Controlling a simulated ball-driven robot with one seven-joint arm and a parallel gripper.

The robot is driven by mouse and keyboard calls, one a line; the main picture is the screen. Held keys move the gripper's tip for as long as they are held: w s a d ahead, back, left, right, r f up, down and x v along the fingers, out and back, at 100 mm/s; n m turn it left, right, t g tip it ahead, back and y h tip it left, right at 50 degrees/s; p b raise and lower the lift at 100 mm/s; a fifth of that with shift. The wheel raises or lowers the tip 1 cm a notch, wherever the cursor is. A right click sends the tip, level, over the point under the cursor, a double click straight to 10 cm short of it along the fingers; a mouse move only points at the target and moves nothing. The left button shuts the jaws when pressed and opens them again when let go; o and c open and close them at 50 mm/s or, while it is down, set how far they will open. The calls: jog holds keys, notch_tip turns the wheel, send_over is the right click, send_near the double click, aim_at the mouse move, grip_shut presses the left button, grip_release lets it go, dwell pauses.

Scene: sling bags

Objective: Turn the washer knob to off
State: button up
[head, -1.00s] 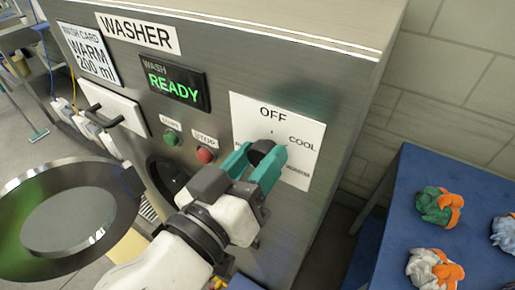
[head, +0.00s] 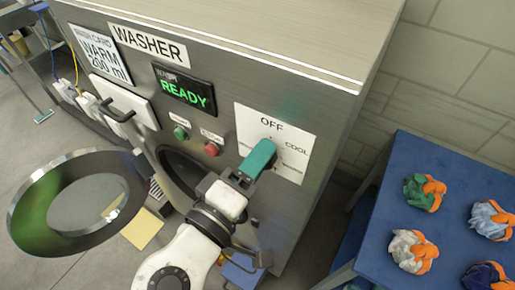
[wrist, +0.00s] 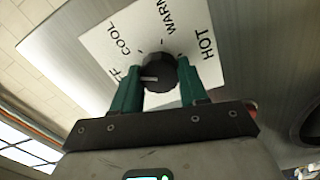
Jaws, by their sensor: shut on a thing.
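The washer knob (wrist: 160,72) is black and round, on a white dial plate (wrist: 100,40) marked OFF, COOL, WARM and HOT. In the wrist view its white pointer line points left, toward the partly hidden OFF label. My gripper (wrist: 157,78) has its teal fingers on either side of the knob and is shut on it. In the head view my gripper (head: 258,160) is at the dial plate (head: 290,170) on the washer front (head: 330,110), with one teal finger seen from above. The knob is hidden there behind the fingers.
The washer's display (head: 185,90) reads READY. A green button (head: 181,133) and a red button (head: 211,149) sit left of the dial. The round door (head: 40,190) stands open at left. A blue table (head: 455,240) with several bundled bags is at right.

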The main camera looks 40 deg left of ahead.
jog(key=n+p, duration=0.4)
jog(key=n, duration=0.1)
jog(key=shift+n, duration=0.4)
jog(key=shift+f, duration=0.15)
jog(key=o, duration=1.1)
jog(key=shift+c, duration=0.2)
jog(key=b+v, duration=0.2)
jog(key=v, duration=0.9)
jog(key=shift+w+a, duration=0.1)
